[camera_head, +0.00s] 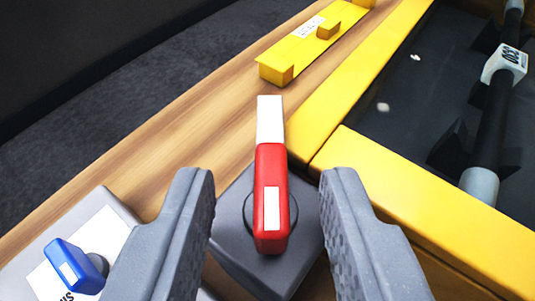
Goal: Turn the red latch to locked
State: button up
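The red latch (270,190) is a red handle with a white far end and a white patch near its rounded near end. It sits on a dark grey base (290,271) and points away from me, nearly straight up in the picture. My gripper (267,180) is open, with one grey finger to the left of the latch and one to the right. Gaps show between the latch and both fingers. I see no locked mark; part of the base is hidden by the fingers.
A blue knob (75,265) on a white-labelled grey plate lies at lower left. A yellow bracket (309,42) lies on the wooden surface (150,160) beyond the latch. A yellow-framed dark tray (420,176) at right holds a dark bar with grey collars.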

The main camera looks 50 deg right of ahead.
jog(key=shift+w+d+f, duration=0.15)
jog(key=shift+w+d, duration=0.05)
jog(key=shift+d, duration=0.1)
grip_shut()
